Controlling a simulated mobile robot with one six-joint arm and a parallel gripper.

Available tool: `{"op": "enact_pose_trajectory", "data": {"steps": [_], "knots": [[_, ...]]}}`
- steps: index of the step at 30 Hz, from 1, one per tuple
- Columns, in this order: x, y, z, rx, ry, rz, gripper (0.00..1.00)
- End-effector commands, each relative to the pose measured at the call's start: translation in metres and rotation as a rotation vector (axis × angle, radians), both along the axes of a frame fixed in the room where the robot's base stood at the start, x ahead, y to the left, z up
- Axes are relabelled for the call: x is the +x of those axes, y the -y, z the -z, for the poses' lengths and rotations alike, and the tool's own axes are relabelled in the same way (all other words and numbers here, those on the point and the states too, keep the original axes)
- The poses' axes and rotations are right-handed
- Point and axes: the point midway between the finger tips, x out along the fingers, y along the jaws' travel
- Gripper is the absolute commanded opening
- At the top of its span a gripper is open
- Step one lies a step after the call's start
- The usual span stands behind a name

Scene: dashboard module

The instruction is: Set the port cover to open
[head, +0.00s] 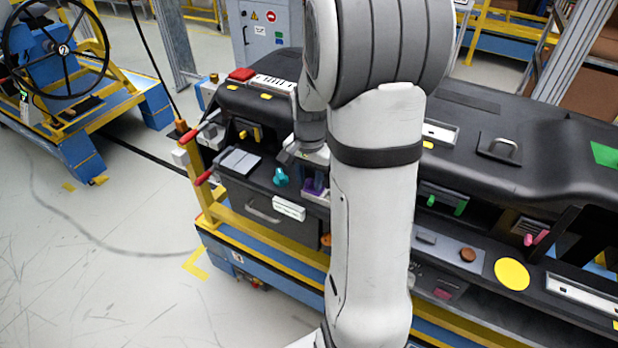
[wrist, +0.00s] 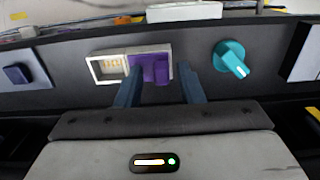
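The port cover (wrist: 149,68) is a purple slider with a raised tab in a white-framed port. In the wrist view it covers the right part of the port, and the left part (wrist: 109,67) shows gold contacts uncovered. The purple cover also shows in the head view (head: 312,194), partly hidden by my arm. My gripper (wrist: 160,68) is open, with one finger on each side of the purple tab.
A teal knob (wrist: 231,58) sits right of the port in the wrist view, and a dark blue button (wrist: 17,74) to the left. A white label (wrist: 184,12) lies along the panel edge. Red-tipped levers (head: 203,178) stick out at the module's left end.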

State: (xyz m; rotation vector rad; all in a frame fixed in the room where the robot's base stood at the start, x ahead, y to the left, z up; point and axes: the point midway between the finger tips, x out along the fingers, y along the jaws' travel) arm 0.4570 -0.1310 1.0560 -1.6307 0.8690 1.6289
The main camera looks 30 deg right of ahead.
Motion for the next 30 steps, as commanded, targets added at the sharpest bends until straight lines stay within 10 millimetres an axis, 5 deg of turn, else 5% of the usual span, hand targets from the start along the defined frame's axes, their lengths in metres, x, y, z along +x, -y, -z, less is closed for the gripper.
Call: {"op": "enact_pose_trajectory", "data": {"steps": [9,21,30], "knots": [[0.0,0.001,-0.004,0.0,0.001,0.002,0.36],[-0.001,0.001,-0.064,-0.001,0.003,0.003,0.36],[-0.002,0.001,-0.078,0.0,-0.001,0.003,0.36]]}}
